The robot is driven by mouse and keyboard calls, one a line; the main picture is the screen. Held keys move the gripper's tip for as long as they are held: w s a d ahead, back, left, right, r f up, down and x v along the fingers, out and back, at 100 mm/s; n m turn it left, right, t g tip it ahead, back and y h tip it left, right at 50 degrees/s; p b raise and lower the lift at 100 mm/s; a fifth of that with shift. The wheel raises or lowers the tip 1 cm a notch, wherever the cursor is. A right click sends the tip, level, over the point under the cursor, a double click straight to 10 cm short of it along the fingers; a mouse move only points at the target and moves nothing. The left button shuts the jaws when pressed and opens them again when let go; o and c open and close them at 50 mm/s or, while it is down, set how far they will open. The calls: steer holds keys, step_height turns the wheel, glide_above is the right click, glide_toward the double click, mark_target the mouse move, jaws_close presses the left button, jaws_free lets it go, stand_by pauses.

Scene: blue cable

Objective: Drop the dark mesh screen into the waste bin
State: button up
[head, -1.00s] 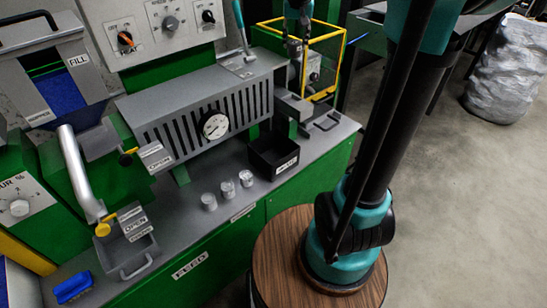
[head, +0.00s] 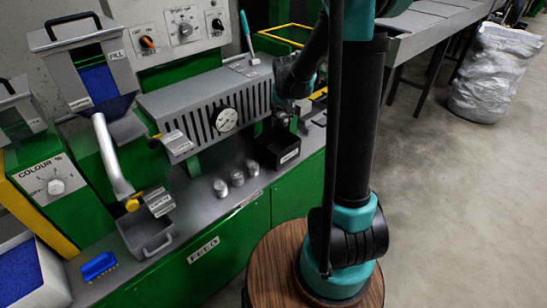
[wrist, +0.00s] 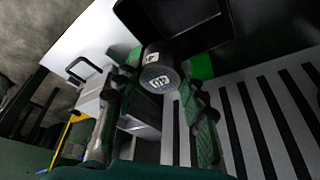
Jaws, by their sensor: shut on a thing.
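The dark mesh screen (wrist: 158,78) appears as a dark round piece with a pale label, between my gripper's fingers in the wrist view. My gripper (wrist: 155,112) is shut on it. In the head view my gripper (head: 284,117) is small and partly hidden by my arm, and the screen cannot be made out. The likely waste bin is a black open box (head: 268,153) with a white label on the grey bench. My gripper is just above and behind it in the head view. The box also shows at the top of the wrist view (wrist: 210,38), beyond the screen.
The slotted grey housing (head: 180,103) with a round gauge (head: 227,120) stands left of the gripper. Several small metal cups (head: 237,178) stand on the bench left of the box. A yellow frame (head: 290,30) is behind. A blue brush (head: 98,266) lies at the bench's front left.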

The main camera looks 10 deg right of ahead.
steer(key=shift+s+a+f, duration=0.2)
steer(key=shift+s+f, duration=0.4)
steer(key=shift+f, duration=0.15)
steer(key=shift+s+f, duration=0.1)
steer(key=shift+f, duration=2.85)
steer(key=o, duration=1.3)
steer(key=shift+o, duration=0.2)
steer(key=v, duration=1.2)
